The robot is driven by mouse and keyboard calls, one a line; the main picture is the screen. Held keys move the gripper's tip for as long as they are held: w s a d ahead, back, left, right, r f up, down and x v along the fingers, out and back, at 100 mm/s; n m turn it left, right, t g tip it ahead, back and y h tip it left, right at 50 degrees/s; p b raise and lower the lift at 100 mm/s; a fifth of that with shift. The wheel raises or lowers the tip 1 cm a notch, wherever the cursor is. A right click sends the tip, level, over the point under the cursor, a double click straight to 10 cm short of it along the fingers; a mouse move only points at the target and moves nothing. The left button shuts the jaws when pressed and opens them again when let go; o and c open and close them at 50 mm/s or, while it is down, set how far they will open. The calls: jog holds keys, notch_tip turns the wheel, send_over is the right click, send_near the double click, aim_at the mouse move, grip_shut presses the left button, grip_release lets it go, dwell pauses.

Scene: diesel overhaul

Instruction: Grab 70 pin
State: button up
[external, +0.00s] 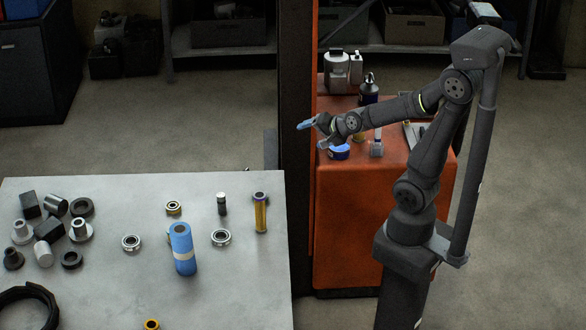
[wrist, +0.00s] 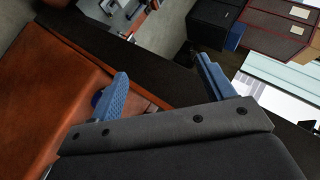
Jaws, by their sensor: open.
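A short upright pin with a silver top and dark body (external: 222,204) stands on the grey table. A taller yellow cylinder with a dark ringed top (external: 261,212) stands to its right. I see no readable marking that shows which part is the 70 pin. My gripper (external: 313,134) is open and empty, raised in front of the orange cabinet, beyond and right of the table's far right corner. In the wrist view my gripper (wrist: 162,84) shows its two blue fingers spread apart, with nothing between them.
A dark upright post (external: 294,90) stands by the orange cabinet (external: 350,230), which has bottles on top.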

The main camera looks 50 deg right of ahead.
jog(key=c, duration=0.4)
jog(key=shift+c, duration=0.2)
notch_tip(320, 180, up, 4)
jog(key=f+m+g+h, duration=0.1)
jog(key=m+g, duration=0.2)
jog(key=g, duration=0.8)
send_over(222, 204)
jog(key=w+d, duration=0.1)
jog(key=w, duration=0.1)
jog(key=f, duration=1.1)
jog(key=shift+s+d, duration=0.1)
jog(key=shift+s, duration=0.1)
jog(key=shift+s+a+f, duration=0.1)
jog(key=shift+s+f, duration=0.05)
jog(key=shift+f, duration=1.2)
jog(key=shift+s+a+f, duration=0.1)
jog(key=shift+f, duration=1.2)
